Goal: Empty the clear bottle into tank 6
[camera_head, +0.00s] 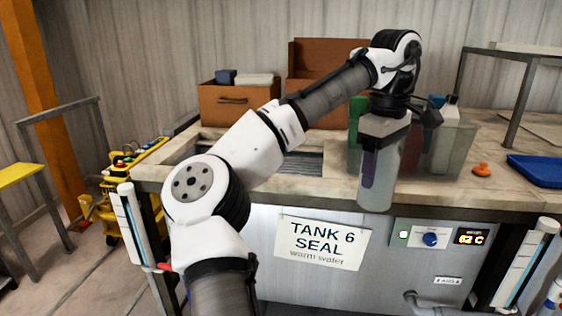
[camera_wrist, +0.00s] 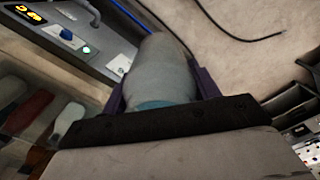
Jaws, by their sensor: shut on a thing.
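My gripper (camera_head: 374,160) is shut on the clear bottle (camera_head: 378,193). The bottle hangs upright in front of the bench edge, its lower part level with the tank's front panel. In the wrist view the bottle (camera_wrist: 163,72) shows as a grey, translucent body between the two purple fingers of my gripper (camera_wrist: 160,93). Its neck and mouth are hidden by the gripper. Tank 6 (camera_head: 347,273) is the grey-fronted tank with a white sign reading "TANK 6 SEAL warm water" (camera_head: 322,243). Its dark opening (camera_head: 308,163) lies in the bench top, left of the bottle and partly behind my arm.
A clear bin (camera_head: 455,152) with several bottles stands on the bench behind the gripper. An orange knob-like thing (camera_head: 482,170) and a blue tray (camera_head: 537,170) lie to the right. Brown boxes (camera_head: 236,100) stand at the back. A control panel (camera_head: 438,236) reads 62 C.

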